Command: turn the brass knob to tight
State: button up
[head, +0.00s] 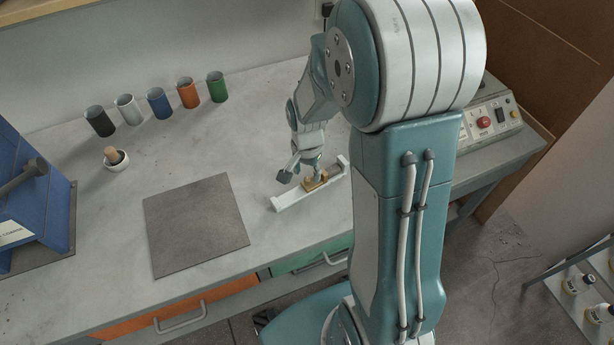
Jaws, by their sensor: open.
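A brass-coloured part (312,186), which seems to be the knob, sits on a pale, narrow holder (288,201) on the bench. It is small in the picture and my gripper partly hides it, so its turn position cannot be read. My gripper (302,172) is open, pointing down just above and beside the brass part. One finger stands out to its left and the other is close over it. Whether a finger touches it cannot be told.
A flat grey mat (196,226) lies left of the holder. Several coloured cups (158,103) stand at the back, with a small white pot (116,160) before them. A blue stand (38,200) is at the left edge. A control box (490,118) with a red button is at the right.

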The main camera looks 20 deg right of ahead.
aim_at(307, 182)
jog(key=shift+f, duration=1.3)
grip_shut()
jog(key=shift+m, duration=0.8)
